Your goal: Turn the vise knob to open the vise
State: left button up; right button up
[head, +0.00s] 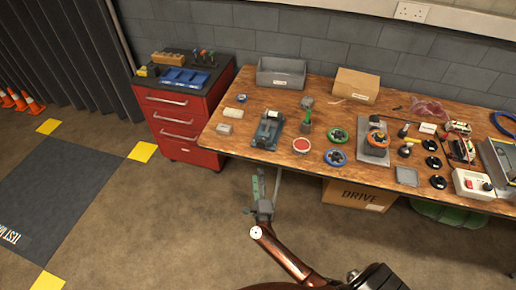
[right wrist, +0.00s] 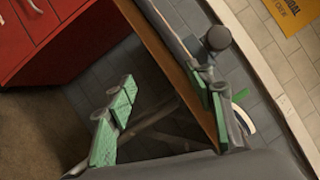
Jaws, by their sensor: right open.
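The vise (head: 267,131) is a grey-blue block standing near the front edge of the wooden bench, left of its middle. Its knob is too small to make out in the head view. My right gripper (head: 259,183), with green finger pads, is in front of the bench edge, below the vise in the picture and apart from it. In the right wrist view its two fingers (right wrist: 162,95) are spread with nothing between them. A dark round knob-like part (right wrist: 216,40) shows beyond the right finger; I cannot tell if it is the vise knob. My left gripper is not in view.
The wooden bench (head: 228,143) carries a grey bin (head: 281,73), a cardboard box (head: 356,85), a green-handled item (head: 306,121) and a red-white disc (head: 301,146) close right of the vise. A red tool cabinet (head: 184,122) stands left.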

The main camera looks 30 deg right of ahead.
aim_at(261, 146)
notch_tip(261, 146, up, 12)
jog(key=w+m+g+h+b, duration=0.25)
jog(key=m+g+h, duration=0.3)
jog(key=m, duration=1.35)
jog(key=shift+g+y, duration=0.35)
jog(key=x, duration=0.2)
jog(key=b+x, duration=0.1)
jog(key=x, duration=0.1)
jog(key=b+x, duration=0.1)
jog(key=x, duration=0.2)
jog(key=shift+s+d+f, duration=0.2)
jog(key=shift+s+f, duration=0.05)
jog(key=shift+s, duration=0.05)
jog(key=shift+w+d+r, duration=0.1)
jog(key=shift+w+d, duration=0.2)
jog(key=shift+d, duration=0.1)
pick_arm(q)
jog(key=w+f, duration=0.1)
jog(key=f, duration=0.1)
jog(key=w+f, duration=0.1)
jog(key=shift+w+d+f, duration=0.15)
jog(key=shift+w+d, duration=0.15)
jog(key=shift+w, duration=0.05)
pick_arm(e)
jog(key=c, duration=1.1)
jog(key=shift+a, duration=0.15)
jog(key=shift+c, duration=0.5)
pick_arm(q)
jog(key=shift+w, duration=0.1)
